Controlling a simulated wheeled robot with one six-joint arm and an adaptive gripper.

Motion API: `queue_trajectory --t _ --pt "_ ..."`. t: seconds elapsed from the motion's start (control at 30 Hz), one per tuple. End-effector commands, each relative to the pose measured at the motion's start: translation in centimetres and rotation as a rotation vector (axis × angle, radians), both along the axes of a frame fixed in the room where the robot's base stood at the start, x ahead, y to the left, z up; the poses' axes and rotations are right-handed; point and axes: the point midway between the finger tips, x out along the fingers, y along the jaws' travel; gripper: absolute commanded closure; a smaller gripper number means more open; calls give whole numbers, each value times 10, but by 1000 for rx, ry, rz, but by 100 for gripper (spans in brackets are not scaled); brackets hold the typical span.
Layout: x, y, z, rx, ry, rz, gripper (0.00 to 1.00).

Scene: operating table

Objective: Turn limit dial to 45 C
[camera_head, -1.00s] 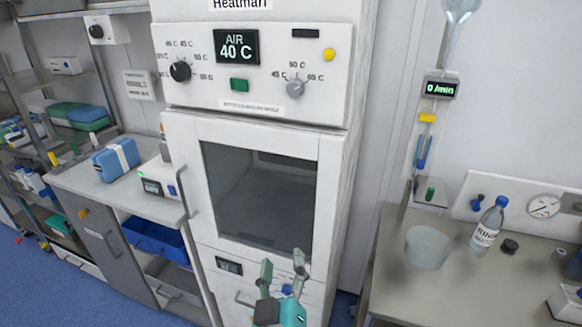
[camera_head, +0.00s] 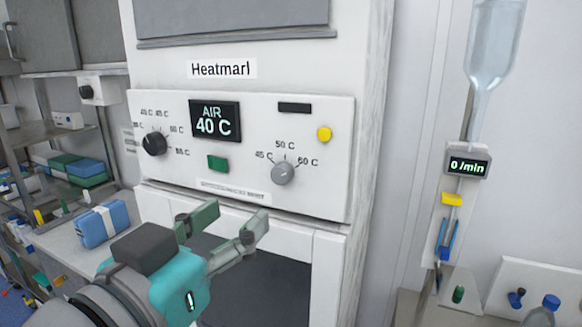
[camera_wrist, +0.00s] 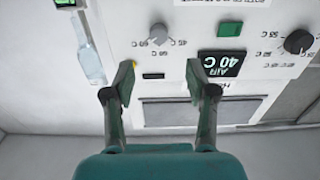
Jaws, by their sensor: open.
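The grey limit dial (camera_head: 283,173) is on the right of the white control panel, with marks 45 C, 50 C and 60 C around it. Its pointer appears to face up, near 50 C. It also shows in the upside-down wrist view (camera_wrist: 158,33), beyond my fingers. My gripper (camera_head: 232,222) is open and empty, below and left of the grey dial, in front of the cabinet and apart from the panel. Its two fingers spread apart in the wrist view (camera_wrist: 161,82). The display (camera_head: 215,120) reads AIR 40 C.
A black dial (camera_head: 154,143) sits at the panel's left. A green button (camera_head: 217,163) lies between the dials, and a yellow button (camera_head: 324,133) is above right of the grey dial. A drip stand with a 0 /min display (camera_head: 467,165) is to the right.

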Motion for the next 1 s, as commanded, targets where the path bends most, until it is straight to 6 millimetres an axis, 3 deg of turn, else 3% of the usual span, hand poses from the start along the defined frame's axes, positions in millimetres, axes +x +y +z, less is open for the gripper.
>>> queue_trajectory --t 0.23,0.7,1.0 --pt "8 -4 4 13 4 -7 43" --pt "79 -31 4 12 3 -7 43" --pt "99 -37 4 13 2 -4 43"
